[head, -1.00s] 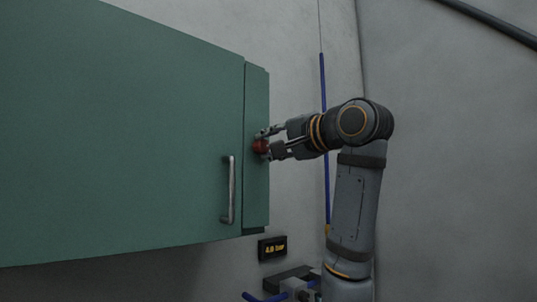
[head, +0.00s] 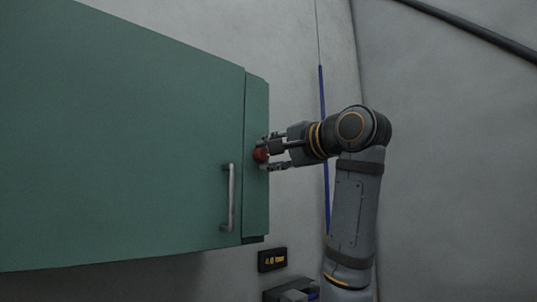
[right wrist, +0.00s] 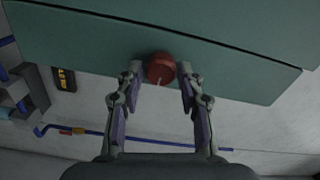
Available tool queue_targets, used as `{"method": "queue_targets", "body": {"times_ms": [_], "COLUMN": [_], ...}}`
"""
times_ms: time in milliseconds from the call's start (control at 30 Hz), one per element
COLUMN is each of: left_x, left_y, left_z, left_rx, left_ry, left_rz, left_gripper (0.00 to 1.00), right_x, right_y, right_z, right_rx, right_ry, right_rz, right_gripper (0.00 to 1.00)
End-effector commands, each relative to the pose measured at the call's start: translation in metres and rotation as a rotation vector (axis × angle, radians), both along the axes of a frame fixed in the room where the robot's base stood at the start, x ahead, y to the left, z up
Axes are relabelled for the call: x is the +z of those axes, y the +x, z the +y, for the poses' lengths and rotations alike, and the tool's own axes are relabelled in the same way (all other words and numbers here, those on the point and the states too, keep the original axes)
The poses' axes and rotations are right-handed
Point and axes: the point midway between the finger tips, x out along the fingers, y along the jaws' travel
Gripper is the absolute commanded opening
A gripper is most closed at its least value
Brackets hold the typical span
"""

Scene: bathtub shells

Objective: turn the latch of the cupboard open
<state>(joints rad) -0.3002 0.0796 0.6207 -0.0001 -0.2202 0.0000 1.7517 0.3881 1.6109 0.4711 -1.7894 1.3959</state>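The cupboard (head: 130,150) is a large green box at the left of the head view, with its door closed. Its latch is a round red knob (head: 261,154) on the narrow strip at the right of the door. The knob also shows in the right wrist view (right wrist: 160,68), with a pale mark on it. My right gripper (head: 268,153) has one finger above and one below the knob. In the right wrist view its fingers (right wrist: 160,76) stand either side of the knob with small gaps, so it looks open. My left gripper is not in view.
A vertical metal handle (head: 231,197) is on the door, left of the knob. A small dark display (head: 272,259) with orange digits is on the wall below. A blue pipe (head: 323,130) runs up the wall behind my right arm.

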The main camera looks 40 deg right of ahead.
Motion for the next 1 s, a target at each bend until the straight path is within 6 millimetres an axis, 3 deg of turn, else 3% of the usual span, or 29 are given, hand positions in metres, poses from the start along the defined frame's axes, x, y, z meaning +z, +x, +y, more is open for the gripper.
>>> {"method": "queue_targets", "body": {"times_ms": [100,367,467,733,1000], "left_x": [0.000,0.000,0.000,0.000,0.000], "left_y": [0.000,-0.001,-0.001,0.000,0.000], "left_z": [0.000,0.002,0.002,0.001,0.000], "left_rx": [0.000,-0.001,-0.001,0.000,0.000], "left_ry": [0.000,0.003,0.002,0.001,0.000], "left_rz": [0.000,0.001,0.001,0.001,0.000], "left_gripper": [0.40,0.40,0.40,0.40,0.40], "right_x": [0.000,0.001,0.002,0.001,0.000], "right_y": [0.000,-0.001,-0.012,-0.061,-0.076], "right_z": [0.000,0.000,-0.001,-0.006,-0.006], "right_rx": [0.000,-0.001,-0.001,-0.002,-0.001], "right_ry": [0.000,-0.001,-0.002,-0.002,0.000], "right_rz": [-0.001,-0.002,-0.006,-0.006,-0.002], "right_gripper": [0.54,0.54,0.54,0.54,0.54]}}
